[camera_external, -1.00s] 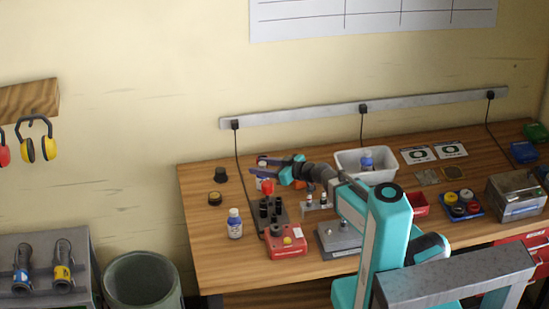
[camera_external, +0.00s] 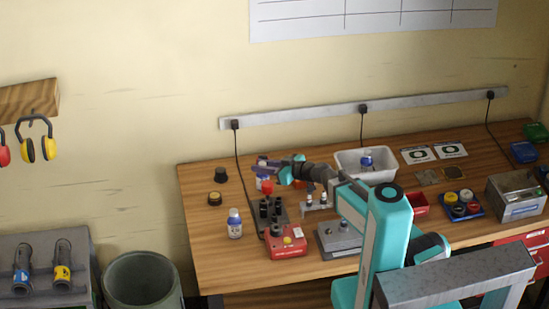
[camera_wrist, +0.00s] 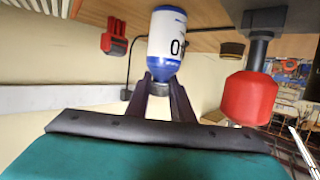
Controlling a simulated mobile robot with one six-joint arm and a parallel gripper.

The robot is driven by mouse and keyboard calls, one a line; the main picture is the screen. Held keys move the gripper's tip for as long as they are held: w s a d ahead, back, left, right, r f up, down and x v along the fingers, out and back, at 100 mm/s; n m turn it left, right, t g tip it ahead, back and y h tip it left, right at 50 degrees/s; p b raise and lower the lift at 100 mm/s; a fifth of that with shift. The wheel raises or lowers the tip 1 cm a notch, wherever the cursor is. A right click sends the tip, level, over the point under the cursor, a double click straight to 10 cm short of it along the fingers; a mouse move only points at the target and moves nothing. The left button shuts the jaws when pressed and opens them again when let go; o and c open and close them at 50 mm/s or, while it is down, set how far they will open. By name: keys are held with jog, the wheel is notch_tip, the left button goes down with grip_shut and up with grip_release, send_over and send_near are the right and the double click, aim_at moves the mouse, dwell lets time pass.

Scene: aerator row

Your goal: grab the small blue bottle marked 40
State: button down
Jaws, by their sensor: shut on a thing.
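A small blue-and-white bottle (camera_wrist: 167,45) fills the top middle of the wrist view, upside down in that picture. A black 0 shows on its white label; the rest of the marking is turned away or unclear. My gripper (camera_wrist: 160,88) is shut on its narrow grey neck or cap. In the external view my gripper (camera_external: 264,163) is at the back left of the bench, over this bottle (camera_external: 260,183), which is partly hidden. Another blue-and-white bottle (camera_external: 235,224) stands at the front left, and one (camera_external: 366,159) is in the white tray; their marks are too small to read.
A red knob (camera_wrist: 250,98) on a dark stem is close beside the held bottle; it also shows in the external view (camera_external: 267,187). A red control box (camera_external: 287,243) and a grey rack are in front. A black knob (camera_external: 221,175) stands to the left. The white tray (camera_external: 348,172) is right.

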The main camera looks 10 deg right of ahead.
dwell(0.4)
jog(key=shift+r+b, duration=1.05)
jog(key=shift+r, duration=3.85)
